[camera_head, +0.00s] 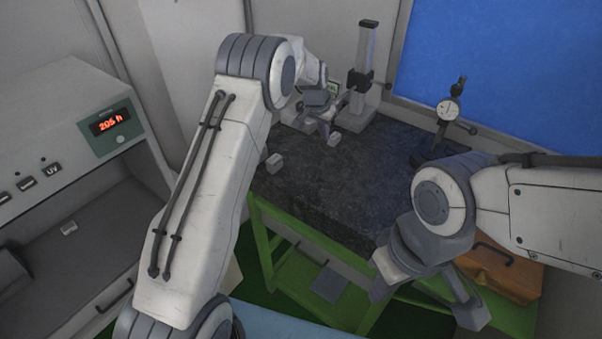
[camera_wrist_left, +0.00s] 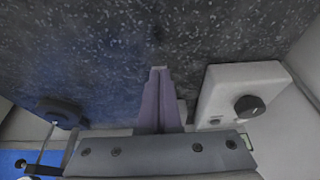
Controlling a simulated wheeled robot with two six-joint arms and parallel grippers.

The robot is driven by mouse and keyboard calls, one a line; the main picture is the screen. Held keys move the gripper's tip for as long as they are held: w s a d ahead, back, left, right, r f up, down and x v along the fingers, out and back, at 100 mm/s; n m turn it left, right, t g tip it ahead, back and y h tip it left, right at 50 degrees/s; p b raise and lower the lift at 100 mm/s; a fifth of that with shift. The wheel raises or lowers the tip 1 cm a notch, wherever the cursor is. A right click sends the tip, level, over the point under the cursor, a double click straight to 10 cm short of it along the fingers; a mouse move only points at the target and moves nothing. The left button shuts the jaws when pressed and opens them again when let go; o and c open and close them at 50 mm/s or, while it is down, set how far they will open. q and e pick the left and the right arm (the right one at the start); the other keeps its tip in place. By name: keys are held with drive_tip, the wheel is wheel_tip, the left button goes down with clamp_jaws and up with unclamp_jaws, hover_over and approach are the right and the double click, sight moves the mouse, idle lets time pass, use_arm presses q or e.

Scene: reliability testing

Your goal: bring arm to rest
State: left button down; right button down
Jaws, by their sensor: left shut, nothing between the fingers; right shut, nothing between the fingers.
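My left arm reaches over the dark speckled stone plate (camera_head: 330,185) on the green stand. My left gripper (camera_head: 325,136) is over the far left part of the plate, close to the column gauge. In the left wrist view its two fingers (camera_wrist_left: 158,70) are pressed together with nothing between them, pointing at the bare plate (camera_wrist_left: 120,45). My right arm comes in from the right. Its gripper (camera_head: 380,290) points down in front of the plate's near right edge, shut and empty; its fingertips show only partly.
A column gauge (camera_head: 362,62) and a dial indicator stand (camera_head: 447,112) rise at the plate's back. Small light blocks (camera_head: 274,163) lie on the plate. A white device with a black knob (camera_wrist_left: 240,95) is beside the left fingers. A cabinet (camera_head: 60,110) stands left; an orange-brown case (camera_head: 500,268) lies right.

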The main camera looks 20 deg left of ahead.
idle(0.3)
use_arm(q)
drive_tip(key=shift+m+g, duration=0.4)
drive_tip(key=shift+g, duration=0.1)
drive_tip(key=s+d+b, duration=0.1)
drive_tip(key=s+d, duration=0.1)
drive_tip(key=s, duration=0.1)
drive_tip(key=s+d+r+b, duration=0.1)
drive_tip(key=s+d, duration=0.2)
drive_tip(key=s+d+r+b, duration=0.1)
drive_tip(key=s+d+b, duration=0.1)
drive_tip(key=s+d, duration=0.1)
drive_tip(key=shift+s+d, duration=0.1)
drive_tip(key=s+d+m+g+b, duration=0.1)
drive_tip(key=s+d+b, duration=0.2)
drive_tip(key=s, duration=0.9)
drive_tip(key=s+d+m+g+b, duration=0.1)
drive_tip(key=s+d+b, duration=0.15)
drive_tip(key=s, duration=0.95)
drive_tip(key=s+a+f+b, duration=0.1)
drive_tip(key=s+a+f, duration=0.1)
drive_tip(key=s, duration=0.5)
drive_tip(key=s+a+f+b, duration=0.2)
drive_tip(key=s+f, duration=0.1)
drive_tip(key=s, duration=0.4)
drive_tip(key=shift+a+g, duration=0.3)
drive_tip(key=shift+g, duration=0.1)
